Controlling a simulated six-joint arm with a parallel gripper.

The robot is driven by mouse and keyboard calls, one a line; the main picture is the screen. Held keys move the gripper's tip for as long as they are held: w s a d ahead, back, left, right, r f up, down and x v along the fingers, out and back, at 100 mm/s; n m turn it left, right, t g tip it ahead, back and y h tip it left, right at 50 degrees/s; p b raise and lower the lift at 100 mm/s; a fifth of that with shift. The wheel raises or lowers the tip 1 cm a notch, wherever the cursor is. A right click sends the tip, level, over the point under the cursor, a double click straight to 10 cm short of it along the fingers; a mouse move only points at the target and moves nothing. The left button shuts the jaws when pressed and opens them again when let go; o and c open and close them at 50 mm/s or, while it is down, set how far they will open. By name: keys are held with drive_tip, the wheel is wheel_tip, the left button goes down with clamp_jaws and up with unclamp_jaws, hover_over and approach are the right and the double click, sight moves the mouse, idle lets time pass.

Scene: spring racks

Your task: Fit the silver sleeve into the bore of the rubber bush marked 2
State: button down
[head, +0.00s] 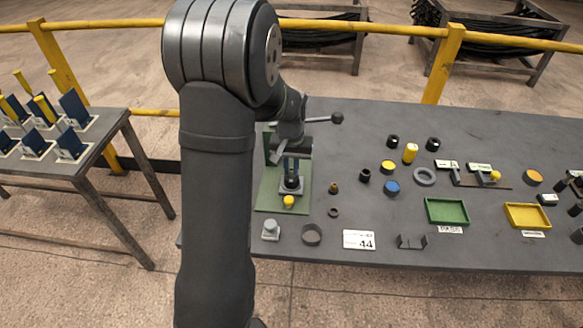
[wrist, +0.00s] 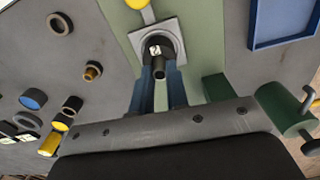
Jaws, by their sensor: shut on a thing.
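The rubber bush (wrist: 156,48) is a black round piece with a white mark, seated in a square grey holder on the green plate; the mark is too small to read surely. It also shows in the head view (head: 291,183), below my gripper (head: 291,165). In the wrist view, my gripper (wrist: 161,80) has its two blue fingers shut on a narrow grey tube, which I take for the silver sleeve (wrist: 159,70). The tube's end lies in line with the bush; whether it touches or enters the bore cannot be told. The bore is hidden.
The green plate (head: 268,197) carries a yellow knob (head: 289,202) in front of the holder. A green post (wrist: 283,108) stands close right of my gripper. Loose rings and caps lie right of the plate, beyond them a green tray (head: 429,213) and a yellow tray (head: 509,213).

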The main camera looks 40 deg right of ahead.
sight(291, 170)
drive_tip(key=shift+f, duration=0.35)
drive_tip(key=shift+f, duration=0.15)
drive_tip(key=c, duration=1.4)
unclamp_jaws()
wheel_tip(291, 170, up, 12)
drive_tip(key=shift+r, duration=0.2)
drive_tip(key=shift+f, duration=4.25)
